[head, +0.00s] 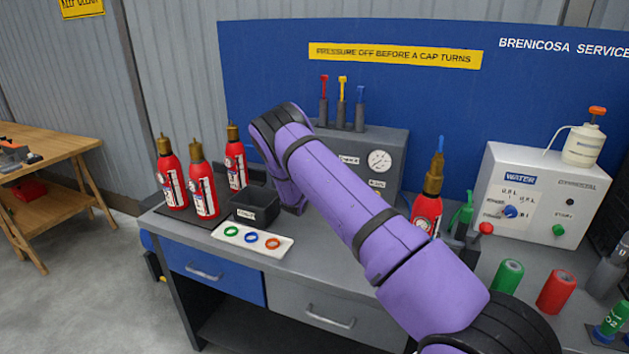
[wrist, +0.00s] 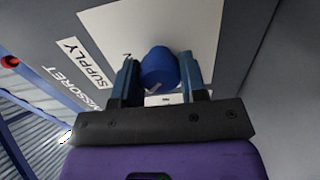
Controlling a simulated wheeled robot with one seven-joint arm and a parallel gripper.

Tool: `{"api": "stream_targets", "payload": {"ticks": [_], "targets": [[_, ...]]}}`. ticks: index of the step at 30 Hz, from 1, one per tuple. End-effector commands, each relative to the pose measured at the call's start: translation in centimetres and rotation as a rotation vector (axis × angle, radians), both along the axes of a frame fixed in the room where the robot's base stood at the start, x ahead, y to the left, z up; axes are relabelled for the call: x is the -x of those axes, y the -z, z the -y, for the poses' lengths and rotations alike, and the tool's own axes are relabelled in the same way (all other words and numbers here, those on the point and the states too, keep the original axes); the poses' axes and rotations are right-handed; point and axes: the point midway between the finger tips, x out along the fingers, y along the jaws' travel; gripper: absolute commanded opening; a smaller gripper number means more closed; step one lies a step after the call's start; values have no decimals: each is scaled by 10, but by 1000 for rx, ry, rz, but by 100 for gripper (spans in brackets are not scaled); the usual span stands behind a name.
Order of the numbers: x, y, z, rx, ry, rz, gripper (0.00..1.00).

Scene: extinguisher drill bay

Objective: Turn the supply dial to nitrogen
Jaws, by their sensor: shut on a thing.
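The supply dial is a round blue knob (wrist: 158,66) on a white plate (wrist: 110,27) in the wrist view, beside a "SUPPLY" label (wrist: 86,63). My gripper (wrist: 160,80) is shut on this knob, with one finger on each side. An "N" shows on the plate left of the knob; other lettering below it is partly covered. I cannot tell which mark the dial points to. In the head view my purple arm hides the dial and my gripper. The grey gauge panel (head: 395,148) shows partly behind the arm.
Several red extinguishers (head: 204,190) stand at the left of the bench, by a black bin (head: 243,208) and a white tray (head: 225,242) of coloured rings. Another extinguisher (head: 427,208) and a white "WATER" box (head: 530,160) stand right of my arm.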

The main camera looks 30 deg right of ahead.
Motion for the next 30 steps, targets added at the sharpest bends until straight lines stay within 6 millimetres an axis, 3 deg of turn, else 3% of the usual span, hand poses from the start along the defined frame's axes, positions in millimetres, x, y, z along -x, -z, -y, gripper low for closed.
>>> {"api": "stream_targets", "payload": {"ticks": [8,9,12,23,30], "targets": [[1,2,-1,-3,1,-2,15],[1,2,-1,-3,1,-2,41],[1,2,0,-3,1,-2,64],[3,0,-4,-1,0,-1,64],[24,1,-32,-2,-1,-3,64]]}}
